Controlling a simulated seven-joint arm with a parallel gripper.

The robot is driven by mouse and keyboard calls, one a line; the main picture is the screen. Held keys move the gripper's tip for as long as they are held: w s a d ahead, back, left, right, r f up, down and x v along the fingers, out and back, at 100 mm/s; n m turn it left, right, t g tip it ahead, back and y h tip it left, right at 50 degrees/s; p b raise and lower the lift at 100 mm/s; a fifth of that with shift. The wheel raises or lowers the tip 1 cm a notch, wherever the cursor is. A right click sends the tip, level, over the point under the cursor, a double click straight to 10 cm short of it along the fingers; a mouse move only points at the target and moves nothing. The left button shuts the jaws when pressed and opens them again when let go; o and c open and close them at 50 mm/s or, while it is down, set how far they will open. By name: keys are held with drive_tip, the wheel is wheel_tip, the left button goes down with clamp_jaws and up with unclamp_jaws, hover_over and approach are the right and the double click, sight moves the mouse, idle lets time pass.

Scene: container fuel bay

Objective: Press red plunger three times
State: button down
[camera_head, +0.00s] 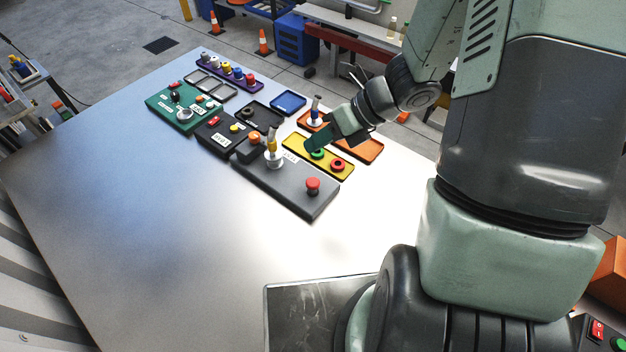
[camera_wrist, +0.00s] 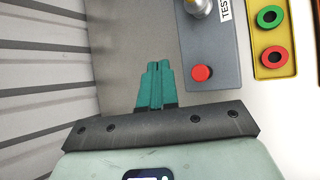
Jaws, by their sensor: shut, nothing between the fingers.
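The red plunger (camera_head: 312,185) is a round red button standing up on the near right end of the dark grey test panel (camera_head: 290,185). It also shows in the wrist view (camera_wrist: 202,73), just right of my fingertips. My gripper (camera_head: 309,148) has teal fingers, pressed together and empty; they also show in the wrist view (camera_wrist: 158,66). In the head view the fingers overlap the yellow tray, behind the plunger. They appear raised and are apart from the plunger. The exact height cannot be told.
A brass-topped fitting (camera_head: 273,155) stands on the same panel. A yellow tray (camera_head: 343,176) holds green and red rings. Orange trays (camera_head: 366,150), a green panel (camera_head: 160,103) and a purple rack (camera_head: 205,66) lie farther back. The table's left and front are clear.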

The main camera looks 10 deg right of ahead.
sight(313, 181)
drive_tip(key=shift+f, duration=0.1)
drive_tip(key=shift+f, duration=4.3)
drive_tip(key=shift+f, duration=0.1)
drive_tip(key=shift+f, duration=0.35)
drive_tip(key=shift+f, duration=1.35)
drive_tip(key=shift+r, duration=1.8)
drive_tip(key=shift+r, duration=2.5)
